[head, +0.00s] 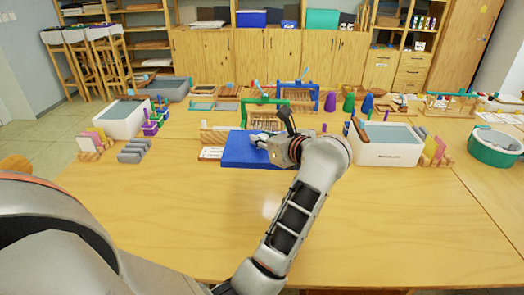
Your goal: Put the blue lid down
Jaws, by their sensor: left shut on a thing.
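The blue lid (240,154) is a flat, solid blue rectangle in the middle of the head view, over the near half of the wooden table (210,225). My left gripper (264,139) is shut on the lid at its right side, and the gripper and wrist cover part of it. The lid looks roughly level; I cannot tell whether it touches the table or hangs just above it. My right gripper is not in view.
White box (385,154) stands right of the lid, and another white box (121,121) at left. A green-framed rack (264,101) and blue-framed rack (299,85) stand behind. A small white card (210,154) lies left of the lid. The table's front is clear.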

